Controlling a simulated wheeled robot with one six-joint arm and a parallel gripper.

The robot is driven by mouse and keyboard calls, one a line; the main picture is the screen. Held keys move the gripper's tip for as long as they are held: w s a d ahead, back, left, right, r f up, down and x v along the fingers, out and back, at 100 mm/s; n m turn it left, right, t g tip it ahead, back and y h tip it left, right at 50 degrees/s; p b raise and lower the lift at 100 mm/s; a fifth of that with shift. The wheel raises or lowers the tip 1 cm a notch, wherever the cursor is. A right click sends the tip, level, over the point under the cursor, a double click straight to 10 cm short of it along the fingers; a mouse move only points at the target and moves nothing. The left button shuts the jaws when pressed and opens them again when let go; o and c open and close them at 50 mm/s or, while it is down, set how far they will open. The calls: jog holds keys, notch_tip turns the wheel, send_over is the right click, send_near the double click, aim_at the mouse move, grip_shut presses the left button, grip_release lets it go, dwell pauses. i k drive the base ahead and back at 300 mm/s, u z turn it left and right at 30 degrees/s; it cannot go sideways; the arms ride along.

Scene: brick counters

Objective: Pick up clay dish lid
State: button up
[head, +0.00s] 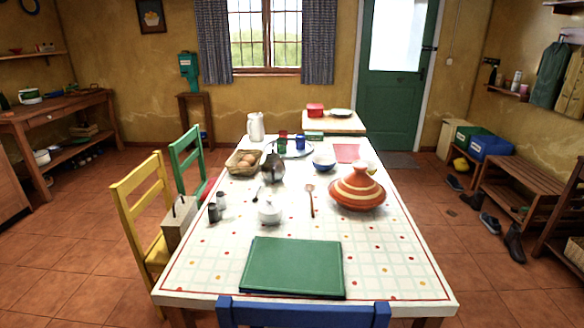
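The clay dish lid (357,182) is an orange-red cone with pale stripes and a knob on top. It sits upright on the clay dish, on the right side of the long dining table (400,272). The dish below it is mostly hidden, and I cannot make out clearly where the lid ends and the dish begins. A wooden spoon (311,203) lies to the left of it, apart from it. My gripper is not in view.
A green folder-like stack (292,267) lies at the near edge, with a blue chair (303,314) before it. A white lidded pot (269,211), bowl (324,160) and basket (244,162) stand around. Yellow (140,211) and green chairs line the left; the right floor beside the table is open.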

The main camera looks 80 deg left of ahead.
aim_at(356, 188)
jog(key=u, duration=0.35)
jog(key=k, duration=0.8)
jog(key=u, duration=1.25)
jog(key=i, duration=0.7)
jog(key=u, duration=0.55)
jog(key=i, duration=0.75)
